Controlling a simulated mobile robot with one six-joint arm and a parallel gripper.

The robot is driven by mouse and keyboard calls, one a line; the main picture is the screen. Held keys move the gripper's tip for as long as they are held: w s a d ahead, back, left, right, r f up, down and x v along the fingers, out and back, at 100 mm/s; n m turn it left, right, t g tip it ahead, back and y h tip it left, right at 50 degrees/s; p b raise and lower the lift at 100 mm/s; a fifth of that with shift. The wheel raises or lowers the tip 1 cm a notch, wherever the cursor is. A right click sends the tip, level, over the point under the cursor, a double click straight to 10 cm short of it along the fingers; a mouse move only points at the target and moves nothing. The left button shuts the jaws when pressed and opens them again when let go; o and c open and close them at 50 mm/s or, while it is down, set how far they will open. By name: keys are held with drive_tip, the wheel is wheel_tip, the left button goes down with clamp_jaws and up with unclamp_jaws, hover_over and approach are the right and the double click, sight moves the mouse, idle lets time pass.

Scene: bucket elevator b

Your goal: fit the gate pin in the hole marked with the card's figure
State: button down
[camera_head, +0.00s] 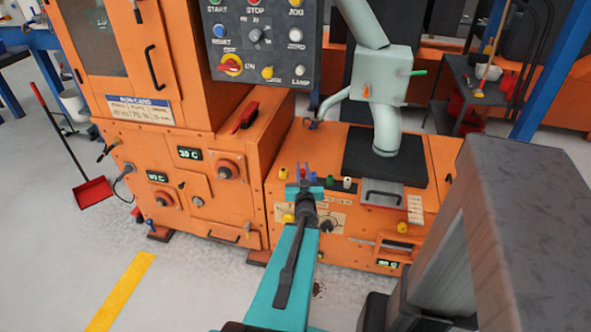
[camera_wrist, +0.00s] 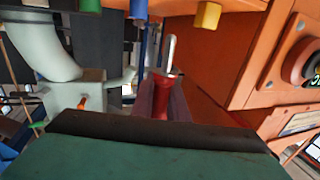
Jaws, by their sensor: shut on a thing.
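My gripper (camera_head: 304,174) is in front of the orange machine's lower front section, near a row of coloured knobs. In the wrist view its jaws (camera_wrist: 163,95) are shut on a red piece with a pale metal rod (camera_wrist: 171,52), which looks like the gate pin (camera_wrist: 166,82). The rod sticks out beyond the jaws, and free space shows around its tip. A small white card (camera_head: 415,208) with printed lines hangs at the right of the front panel; its figure is too small to read. I cannot make out the marked holes.
The row has a yellow knob (camera_head: 283,173), a green knob (camera_head: 331,181) and a white knob (camera_head: 347,183). A pale pipe (camera_head: 387,125) stands on a black plate behind. A red dustpan (camera_head: 93,192) stands left on clear floor.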

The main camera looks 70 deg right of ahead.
drive_tip(key=w+a+r+n+t+y, duration=0.3)
drive_tip(key=w+a, duration=0.1)
drive_tip(key=w, duration=0.6)
drive_tip(key=w+a+r+n+t+y, duration=0.25)
drive_tip(key=w+a+t, duration=0.2)
drive_tip(key=w, duration=0.55)
drive_tip(key=w+a+r+n+t+y, duration=0.3)
drive_tip(key=w+a, duration=0.1)
drive_tip(key=w, duration=0.6)
drive_tip(key=w+a+r+n+t+y, duration=0.1)
drive_tip(key=w+a+r+n+y, duration=0.15)
drive_tip(key=w+a+y, duration=0.55)
drive_tip(key=w+a+r+n+t+y, duration=0.15)
drive_tip(key=w+a+n, duration=0.4)
drive_tip(key=a, duration=0.75)
drive_tip(key=w+a+n+g+y, duration=0.1)
drive_tip(key=a+n+g+y, duration=0.1)
drive_tip(key=a, duration=1)
drive_tip(key=w+a+n+g+y, duration=0.2)
drive_tip(key=a+y, duration=0.5)
drive_tip(key=a, duration=0.5)
drive_tip(key=w+a+f+n+g+y, duration=0.1)
drive_tip(key=a+n+g+y, duration=0.3)
drive_tip(key=a, duration=0.8)
drive_tip(key=shift+w+n+y, duration=0.35)
drive_tip(key=shift+w+y, duration=0.05)
drive_tip(key=shift+s, duration=0.1)
